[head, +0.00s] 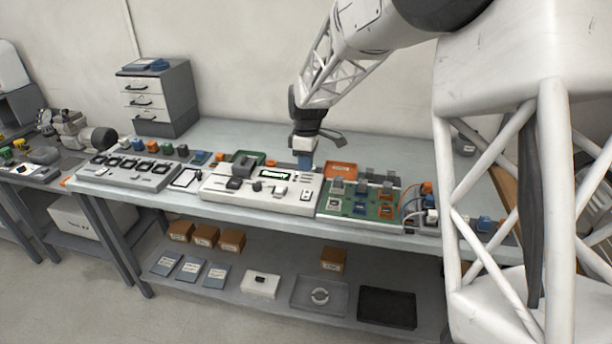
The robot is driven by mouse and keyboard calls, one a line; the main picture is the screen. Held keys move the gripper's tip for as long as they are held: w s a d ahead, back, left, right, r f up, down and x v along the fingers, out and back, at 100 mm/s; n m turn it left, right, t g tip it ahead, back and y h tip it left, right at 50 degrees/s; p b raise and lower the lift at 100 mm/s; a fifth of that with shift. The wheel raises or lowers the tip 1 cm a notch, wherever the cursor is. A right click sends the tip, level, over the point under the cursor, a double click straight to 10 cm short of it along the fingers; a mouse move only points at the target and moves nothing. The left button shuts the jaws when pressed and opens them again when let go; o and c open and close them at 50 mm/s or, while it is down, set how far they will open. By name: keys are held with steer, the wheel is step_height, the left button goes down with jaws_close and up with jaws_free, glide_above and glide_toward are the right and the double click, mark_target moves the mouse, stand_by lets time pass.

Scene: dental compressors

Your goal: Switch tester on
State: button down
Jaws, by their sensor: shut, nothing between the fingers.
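The tester appears to be the white box (222,195) on the workbench, with a small lit green display (275,174), dark parts on its left half and small switches or buttons on its top. My gripper (305,166) points down over the back right part of this box, close to its top face. It is shut and holds nothing. Whether its tip touches the tester cannot be told. The power switch is too small to make out, and the gripper may hide part of the controls. The display carries short text, too small to read surely.
A green board (345,207) with several modules stands right of the tester, an orange tray (341,169) behind. A drawer cabinet (157,98) stands at the back left. The lower shelf (225,295) holds boxes and trays.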

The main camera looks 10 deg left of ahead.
steer(key=shift+s+r, duration=0.15)
steer(key=shift+r, duration=1)
steer(key=shift+s+r, duration=0.15)
steer(key=shift+r, duration=0.95)
steer(key=s+d+r+m+t, duration=0.1)
steer(key=s+d+r+m, duration=0.35)
steer(key=s+d, duration=0.5)
steer(key=s+d+r+m+t, duration=0.1)
steer(key=s+d+r+m, duration=0.5)
steer(key=d, duration=0.7)
steer(key=s+d+f+m+t, duration=0.1)
steer(key=s+d+f+m, duration=0.1)
steer(key=s+d+m, duration=0.2)
steer(key=s+d+f+m+t, duration=0.1)
steer(key=s+d+m, duration=0.2)
steer(key=s+d, duration=0.6)
steer(key=s, duration=1.2)
steer(key=shift+d+f+m, duration=0.35)
steer(key=shift+f, duration=0.05)
